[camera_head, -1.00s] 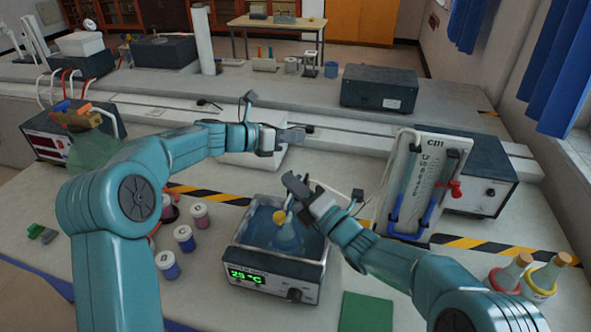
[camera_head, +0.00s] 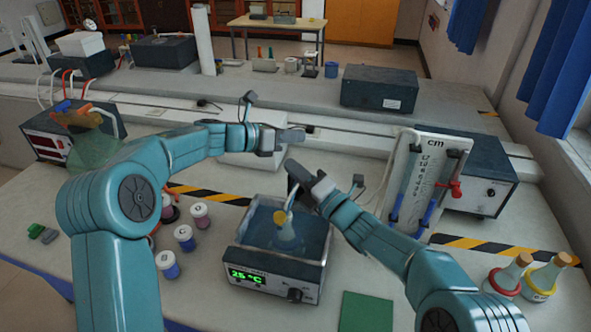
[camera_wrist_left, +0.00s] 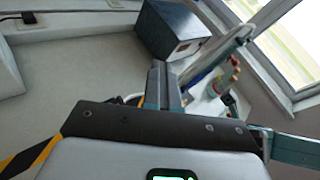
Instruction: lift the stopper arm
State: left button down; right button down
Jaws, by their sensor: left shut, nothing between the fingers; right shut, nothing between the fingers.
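A flask (camera_head: 286,236) stands in the water bath (camera_head: 297,270), whose green display is lit. A slim pale piece (camera_head: 291,197) rises above the flask, close below my right gripper. I cannot tell whether it is the stopper arm. My right gripper (camera_head: 292,170) is shut and empty over the bath's back part, and its fingers hide part of what is behind. My left gripper (camera_head: 298,134) is shut and empty, farther back and higher. It also shows in the left wrist view (camera_wrist_left: 158,72).
A panel marked cm (camera_head: 430,180) with blue and red fittings stands right of the bath. Lidded jars (camera_head: 184,237) stand left of it. A green mat (camera_head: 366,311) lies at the front. Two stoppered flasks (camera_head: 508,275) stand at the right edge.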

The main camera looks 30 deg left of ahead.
dwell(0.3)
dwell(0.5)
pick_arm(q)
jog(key=c, duration=0.8)
grip_release()
